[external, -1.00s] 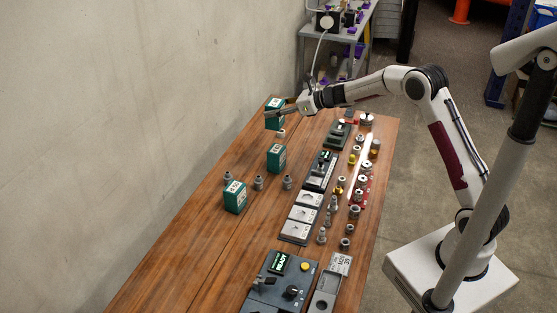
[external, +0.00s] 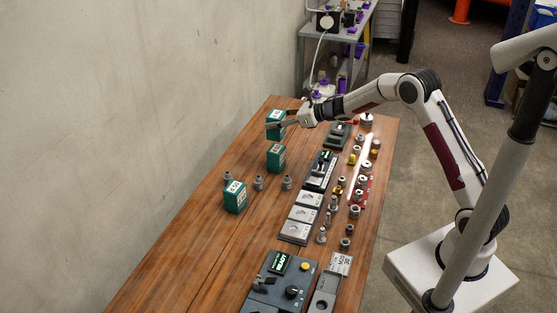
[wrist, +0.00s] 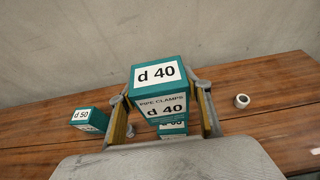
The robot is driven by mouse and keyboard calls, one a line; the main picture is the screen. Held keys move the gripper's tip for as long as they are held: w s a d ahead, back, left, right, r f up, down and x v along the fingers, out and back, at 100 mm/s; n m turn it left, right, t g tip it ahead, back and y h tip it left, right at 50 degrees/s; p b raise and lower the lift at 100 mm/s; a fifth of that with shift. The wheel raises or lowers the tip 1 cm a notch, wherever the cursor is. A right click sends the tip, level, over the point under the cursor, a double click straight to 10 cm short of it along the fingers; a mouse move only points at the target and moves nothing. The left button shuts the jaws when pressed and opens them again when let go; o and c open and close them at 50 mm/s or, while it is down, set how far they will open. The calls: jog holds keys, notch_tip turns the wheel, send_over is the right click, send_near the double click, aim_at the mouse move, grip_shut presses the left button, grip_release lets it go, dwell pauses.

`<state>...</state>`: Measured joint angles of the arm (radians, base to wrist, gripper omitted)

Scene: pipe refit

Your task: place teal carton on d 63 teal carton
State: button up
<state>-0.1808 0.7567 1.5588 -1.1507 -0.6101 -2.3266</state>
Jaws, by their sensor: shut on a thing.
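My gripper (external: 272,126) is shut on a teal carton (external: 277,132). In the wrist view this carton (wrist: 160,88) reads "d 40" and sits upright between the two fingers (wrist: 162,112). A second teal carton (external: 276,158) stands on the table just below it in the external view. In the wrist view its label (wrist: 173,125) reads "d 63", partly hidden by the held carton. The held carton appears above it with a small gap; exact alignment is hard to tell.
A third teal carton (external: 235,197), labelled d 50 in the wrist view (wrist: 85,118), stands nearer the front left. Grey fittings (external: 258,183) stand near it. Dark fixtures and plates (external: 302,214) run along the table's right. A pale ring fitting (wrist: 241,101) stands right in the wrist view.

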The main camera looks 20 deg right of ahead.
aim_at(283, 131)
jog(key=shift+f, duration=0.9)
jog(key=shift+f, duration=1.85)
jog(key=shift+f, duration=0.15)
jog(key=o, duration=1.3)
jog(key=shift+o, duration=0.2)
jog(key=v, duration=1.2)
